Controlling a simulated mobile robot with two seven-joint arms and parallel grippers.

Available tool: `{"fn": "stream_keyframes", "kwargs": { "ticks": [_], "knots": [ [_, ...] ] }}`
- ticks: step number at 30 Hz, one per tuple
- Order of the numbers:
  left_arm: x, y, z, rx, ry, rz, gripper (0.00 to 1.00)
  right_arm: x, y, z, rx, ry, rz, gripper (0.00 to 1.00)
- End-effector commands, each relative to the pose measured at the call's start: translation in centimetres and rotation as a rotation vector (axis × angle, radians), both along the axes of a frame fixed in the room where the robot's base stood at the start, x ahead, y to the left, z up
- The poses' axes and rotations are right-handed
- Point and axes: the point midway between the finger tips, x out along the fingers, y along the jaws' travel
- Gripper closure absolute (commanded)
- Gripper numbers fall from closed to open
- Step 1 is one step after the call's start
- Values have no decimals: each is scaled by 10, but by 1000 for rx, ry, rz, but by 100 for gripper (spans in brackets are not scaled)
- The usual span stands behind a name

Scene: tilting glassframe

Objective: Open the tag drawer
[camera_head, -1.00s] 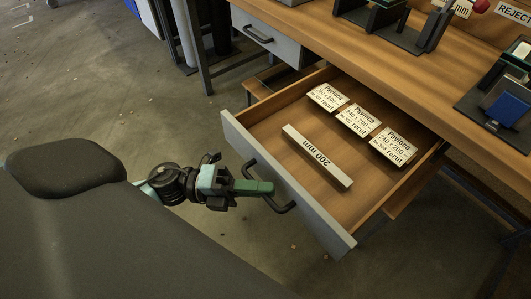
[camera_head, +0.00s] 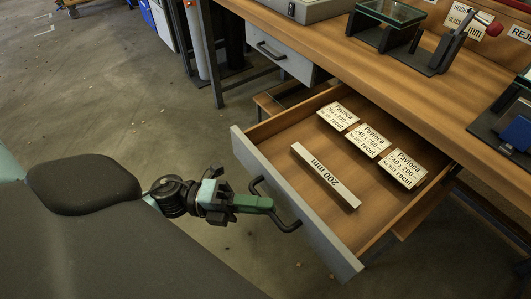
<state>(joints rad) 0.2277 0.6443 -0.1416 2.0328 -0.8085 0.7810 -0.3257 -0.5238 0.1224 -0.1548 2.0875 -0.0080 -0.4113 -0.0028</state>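The tag drawer (camera_head: 298,205) is pulled well out from under the workbench, with its grey front facing my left arm. Its dark bar handle (camera_head: 289,227) sits on that front. In the drawer lie three white Pavloca tags (camera_head: 368,141) in a row and a long block marked 200 mm (camera_head: 325,176). My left gripper (camera_head: 262,204) is at the handle; its green finger lies across the bar and looks shut on it. The lower finger is hidden. My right gripper is not in view.
A second grey drawer (camera_head: 285,57) under the bench is shut. On the wooden benchtop (camera_head: 395,92) are a glass plate on a dark stand (camera_head: 391,12), a lever with a red knob (camera_head: 494,29) and a blue block (camera_head: 517,133).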

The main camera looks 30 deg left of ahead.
Motion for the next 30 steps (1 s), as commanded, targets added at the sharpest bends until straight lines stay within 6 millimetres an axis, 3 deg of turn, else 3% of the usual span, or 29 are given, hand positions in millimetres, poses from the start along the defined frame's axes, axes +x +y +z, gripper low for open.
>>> {"fn": "stream_keyframes", "kwargs": {
  "ticks": [12,30],
  "knots": [
    [-25,54,-9,1,4,0,80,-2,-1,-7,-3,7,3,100],
    [-27,59,-8,0,0,-1,80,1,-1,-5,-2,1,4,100]
  ]
}}
